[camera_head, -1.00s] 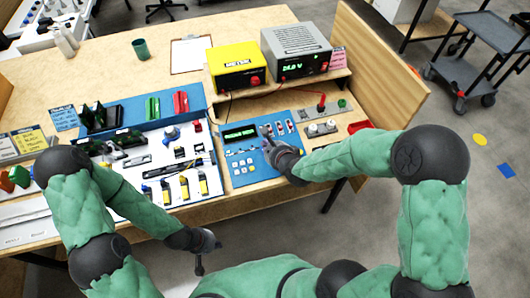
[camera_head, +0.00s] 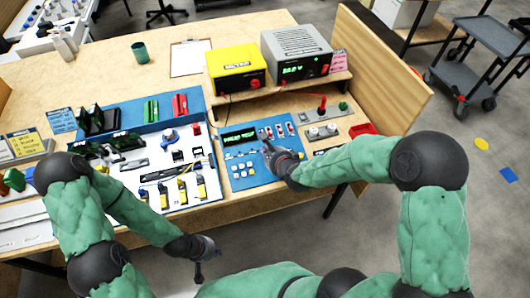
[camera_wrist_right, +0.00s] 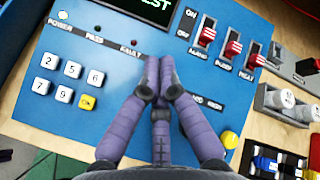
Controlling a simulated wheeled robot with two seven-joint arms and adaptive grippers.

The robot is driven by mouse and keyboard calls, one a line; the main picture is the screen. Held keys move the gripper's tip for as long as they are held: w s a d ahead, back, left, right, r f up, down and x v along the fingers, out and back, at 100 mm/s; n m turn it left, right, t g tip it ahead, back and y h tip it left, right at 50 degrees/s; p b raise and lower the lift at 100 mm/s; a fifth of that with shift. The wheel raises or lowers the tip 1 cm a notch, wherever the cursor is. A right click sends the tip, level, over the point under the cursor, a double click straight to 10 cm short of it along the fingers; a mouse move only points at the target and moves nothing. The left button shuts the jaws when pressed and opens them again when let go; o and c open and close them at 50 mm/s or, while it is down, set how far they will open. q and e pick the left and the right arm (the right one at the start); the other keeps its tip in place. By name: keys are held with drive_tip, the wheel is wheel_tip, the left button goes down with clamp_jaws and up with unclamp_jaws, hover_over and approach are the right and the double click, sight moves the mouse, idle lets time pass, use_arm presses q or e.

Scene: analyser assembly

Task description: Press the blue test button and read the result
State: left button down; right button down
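The blue tester panel (camera_head: 252,176) lies on the bench in the head view. Its display (camera_head: 240,138) shows green text; in the right wrist view the display (camera_wrist_right: 146,8) text ends in "EST". My right gripper (camera_head: 268,147) is over the middle of the panel. In the right wrist view the right gripper (camera_wrist_right: 159,62) has its fingers together with nothing between them, tips near the "FAULT" label. I cannot tell whether they touch the panel. No blue button is visible; the fingers hide part of the panel. My left gripper (camera_head: 199,272) hangs in front of the bench, its fingers unclear.
Red toggle switches (camera_wrist_right: 232,47) stand right of the fingers. A keypad (camera_wrist_right: 68,80) is at left and a yellow button (camera_wrist_right: 229,140) at lower right. A yellow meter (camera_head: 236,68) and a grey power supply (camera_head: 297,55) stand behind the panel. A parts board (camera_head: 160,165) lies left.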

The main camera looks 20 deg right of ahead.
drive_tip(key=shift+f, duration=0.1)
idle(0.7)
drive_tip(key=shift+w+f+b, duration=0.1)
drive_tip(key=shift+f+b, duration=0.25)
drive_tip(key=shift+b, duration=0.25)
drive_tip(key=shift+f+b, duration=0.3)
drive_tip(key=shift+b, duration=0.1)
idle(0.6)
drive_tip(key=shift+r, duration=0.1)
drive_tip(key=shift+r+p, duration=0.45)
drive_tip(key=shift+r, duration=0.2)
drive_tip(key=r+p, duration=0.1)
drive_tip(key=r, duration=0.1)
drive_tip(key=s+r+p, duration=0.1)
drive_tip(key=r+p, duration=0.1)
drive_tip(key=r, duration=0.1)
drive_tip(key=shift+s, duration=0.15)
idle(0.5)
drive_tip(key=shift+f, duration=0.1)
